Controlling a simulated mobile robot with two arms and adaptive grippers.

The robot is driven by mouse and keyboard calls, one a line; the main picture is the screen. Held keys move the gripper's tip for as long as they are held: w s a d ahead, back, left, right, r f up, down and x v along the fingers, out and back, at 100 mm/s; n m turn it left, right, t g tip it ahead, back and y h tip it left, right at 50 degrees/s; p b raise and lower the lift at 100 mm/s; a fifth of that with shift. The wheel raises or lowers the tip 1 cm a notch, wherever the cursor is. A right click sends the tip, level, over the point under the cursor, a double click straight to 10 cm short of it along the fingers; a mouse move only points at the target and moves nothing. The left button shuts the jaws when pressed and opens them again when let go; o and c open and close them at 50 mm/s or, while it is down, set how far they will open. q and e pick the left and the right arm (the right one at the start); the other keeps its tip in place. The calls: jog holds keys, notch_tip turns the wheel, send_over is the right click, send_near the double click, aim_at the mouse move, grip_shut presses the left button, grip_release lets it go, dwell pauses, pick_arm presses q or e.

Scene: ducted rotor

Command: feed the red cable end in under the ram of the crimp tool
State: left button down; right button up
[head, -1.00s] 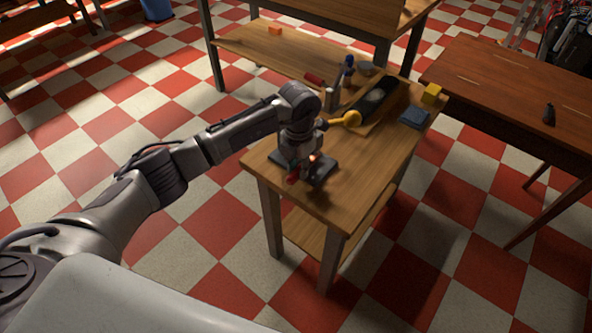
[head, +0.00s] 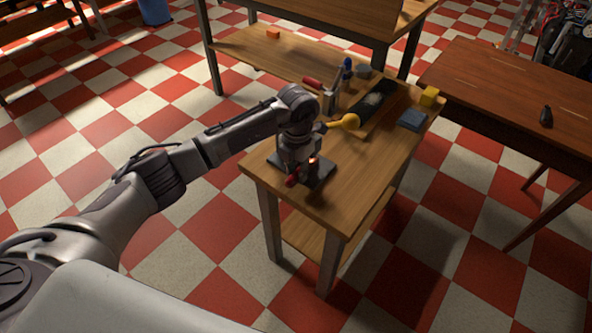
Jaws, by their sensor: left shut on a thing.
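My left gripper (head: 299,169) is low over the near left corner of the small wooden workbench (head: 354,190). It is shut on what looks like the red cable end (head: 291,181), a small red piece at its tip. A dark flat base (head: 322,172), apparently the crimp tool's, sits under and beside the gripper. A yellow-ended lever (head: 345,121) sticks out behind my wrist and seems to belong to the tool. The ram is hidden by my gripper and wrist, so I cannot tell whether the red end is under it. My right gripper is not in view.
The bench's front right part is clear. A brown table (head: 500,95) stands to the right.

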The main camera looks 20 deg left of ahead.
pick_arm(q)
jog(key=shift+w+d+r, duration=0.15)
jog(key=shift+w, duration=0.05)
jog(key=c, duration=0.8)
grip_release()
jog(key=shift+r, duration=0.1)
jog(key=shift+w, duration=0.1)
jog(key=shift+f, duration=0.2)
